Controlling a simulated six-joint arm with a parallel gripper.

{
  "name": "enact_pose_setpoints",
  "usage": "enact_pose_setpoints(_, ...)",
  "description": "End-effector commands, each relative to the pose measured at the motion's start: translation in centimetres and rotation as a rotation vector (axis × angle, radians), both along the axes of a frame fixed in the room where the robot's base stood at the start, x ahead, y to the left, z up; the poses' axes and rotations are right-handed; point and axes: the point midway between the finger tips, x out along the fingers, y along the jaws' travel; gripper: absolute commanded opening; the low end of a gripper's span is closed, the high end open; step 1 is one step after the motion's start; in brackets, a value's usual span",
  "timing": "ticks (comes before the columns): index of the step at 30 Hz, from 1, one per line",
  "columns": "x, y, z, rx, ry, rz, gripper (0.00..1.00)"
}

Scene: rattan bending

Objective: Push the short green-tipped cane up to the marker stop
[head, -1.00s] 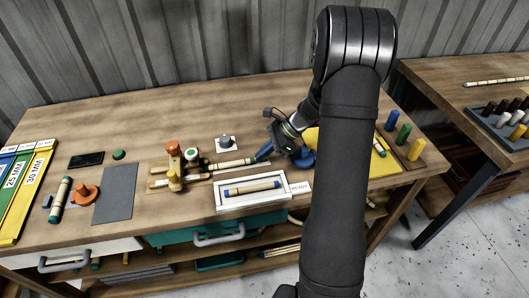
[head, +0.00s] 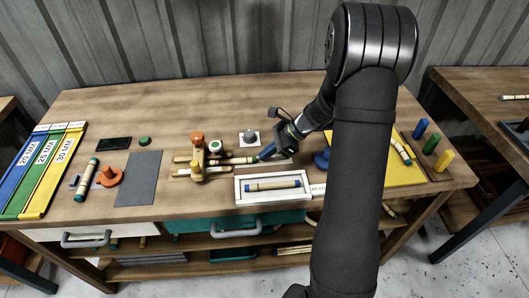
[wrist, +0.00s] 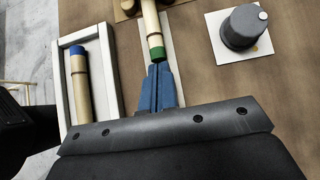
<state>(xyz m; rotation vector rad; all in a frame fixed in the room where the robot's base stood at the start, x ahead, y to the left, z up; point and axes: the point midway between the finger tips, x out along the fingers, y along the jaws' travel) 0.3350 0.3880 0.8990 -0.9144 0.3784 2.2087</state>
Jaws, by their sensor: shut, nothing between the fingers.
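The short cane with a green tip (head: 240,160) lies in a pale channel on the bench, its far end running in at the wooden fixture (head: 198,160) with orange and green knobs. In the wrist view the cane (wrist: 151,20) points away from me, green end nearest. My gripper (head: 265,154) is shut and empty, its blue fingertips right behind the green end. In the wrist view the fingertips (wrist: 160,68) are in line with the cane and appear to touch its end or nearly so. The cane's far end and any marker stop there are hard to make out.
A white tray (head: 240,199) holding a blue-tipped cane is close in front of the channel. A grey knob on a white plate (head: 249,138) stands behind it. A blue round piece (head: 321,160) and a yellow mat (head: 392,176) are to the right.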

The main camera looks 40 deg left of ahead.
Motion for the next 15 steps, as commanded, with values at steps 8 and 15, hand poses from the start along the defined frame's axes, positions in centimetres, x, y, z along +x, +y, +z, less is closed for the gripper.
enact_pose_setpoints(8, 3.8, -3.7, 2.2, 0.003, -0.006, -0.005, 0.0)
enact_pose_setpoints(15, 6.2, -6.1, 5.6, 0.001, -0.004, -0.005, 0.0)
